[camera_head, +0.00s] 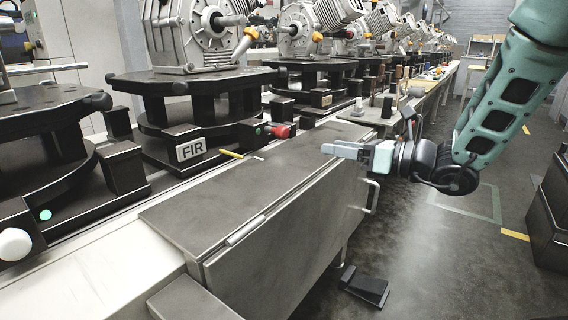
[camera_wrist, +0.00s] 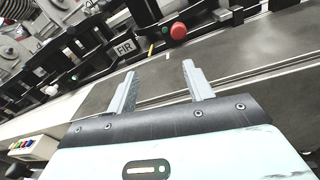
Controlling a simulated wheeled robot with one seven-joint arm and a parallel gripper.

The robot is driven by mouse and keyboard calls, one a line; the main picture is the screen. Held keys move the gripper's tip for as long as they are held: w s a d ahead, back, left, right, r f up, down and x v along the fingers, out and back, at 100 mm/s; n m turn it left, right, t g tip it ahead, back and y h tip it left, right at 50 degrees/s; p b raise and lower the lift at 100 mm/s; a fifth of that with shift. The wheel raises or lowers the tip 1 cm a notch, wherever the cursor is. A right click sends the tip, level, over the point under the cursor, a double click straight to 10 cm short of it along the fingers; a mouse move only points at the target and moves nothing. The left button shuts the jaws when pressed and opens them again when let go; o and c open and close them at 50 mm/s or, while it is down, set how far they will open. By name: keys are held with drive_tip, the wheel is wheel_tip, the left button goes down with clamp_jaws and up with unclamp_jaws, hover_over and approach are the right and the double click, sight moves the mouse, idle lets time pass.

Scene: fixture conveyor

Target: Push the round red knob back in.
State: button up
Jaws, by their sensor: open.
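The round red knob (camera_head: 281,131) sits on the side of the conveyor fixture, above the grey metal bench top. It also shows in the wrist view (camera_wrist: 178,32), beyond my fingertips and a little right of centre. How far it stands out cannot be told. My gripper (camera_head: 345,150) is to the right of the knob in the head view, over the bench's right edge. In the wrist view my gripper (camera_wrist: 158,78) has its two fingers apart with nothing between them. It does not touch the knob.
A small green button (camera_head: 258,131) is left of the knob, near a black block with a FIR label (camera_head: 190,149). A yellow stick (camera_head: 231,154) lies below. The metal cabinet top (camera_head: 235,195) is mostly clear. Engines on black fixtures (camera_head: 205,35) line the conveyor.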

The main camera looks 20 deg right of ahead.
sight(286, 134)
drive_tip(key=shift+m+t+h, duration=0.6)
drive_tip(key=shift+m+t, duration=0.2)
drive_tip(key=b+x, duration=0.1)
drive_tip(key=x, duration=0.4)
drive_tip(key=w+d+b+x, duration=0.1)
drive_tip(key=x, duration=0.5)
drive_tip(key=d+f+b+x, duration=0.1)
drive_tip(key=b+x, duration=0.1)
drive_tip(key=x, duration=0.3)
drive_tip(key=shift+w+a, duration=0.1)
drive_tip(key=shift+w, duration=0.4)
